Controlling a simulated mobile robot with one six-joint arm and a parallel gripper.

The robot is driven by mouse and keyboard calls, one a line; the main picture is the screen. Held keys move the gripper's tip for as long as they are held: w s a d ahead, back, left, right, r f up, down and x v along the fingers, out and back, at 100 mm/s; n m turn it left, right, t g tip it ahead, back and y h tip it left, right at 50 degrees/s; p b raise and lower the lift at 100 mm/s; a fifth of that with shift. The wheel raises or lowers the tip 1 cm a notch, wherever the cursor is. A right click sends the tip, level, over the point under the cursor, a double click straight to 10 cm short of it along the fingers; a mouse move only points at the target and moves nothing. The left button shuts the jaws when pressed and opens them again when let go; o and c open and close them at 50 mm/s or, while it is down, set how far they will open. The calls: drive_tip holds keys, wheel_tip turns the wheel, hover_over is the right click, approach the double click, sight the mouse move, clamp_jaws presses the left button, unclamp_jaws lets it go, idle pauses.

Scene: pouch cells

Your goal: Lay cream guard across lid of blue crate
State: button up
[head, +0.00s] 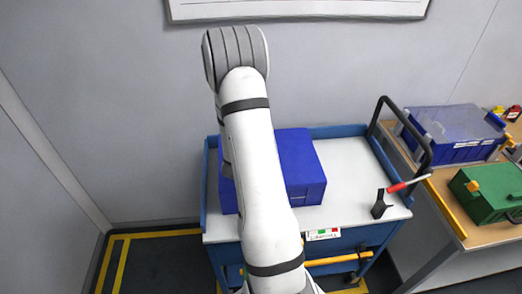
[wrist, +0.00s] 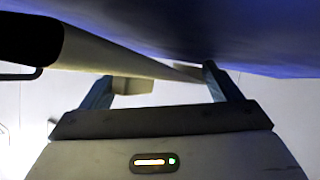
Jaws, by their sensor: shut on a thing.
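My gripper (wrist: 155,82) is shut on the cream guard (wrist: 110,60), which shows in the wrist view as a long pale strip narrowing to the right. A small cream block of it sits between the fingers. A thick dark rounded end lies at its left; I cannot tell whether it belongs to the guard. The blue crate (head: 303,165) stands on the cart, partly behind my arm. A broad blue surface (wrist: 270,35), likely the crate, fills the top of the wrist view close to the guard; whether they touch is unclear. In the head view my arm hides gripper and guard.
The cart top (head: 345,170) is clear right of the crate, except a black holder (head: 380,205) and a red-handled tool (head: 405,184). A black handle (head: 427,150) rises at the cart's right. The bench holds a clear-lidded blue bin (head: 460,151) and a green case (head: 490,195).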

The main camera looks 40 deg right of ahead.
drive_tip(key=shift+s+f, duration=0.15)
drive_tip(key=shift+f, duration=0.1)
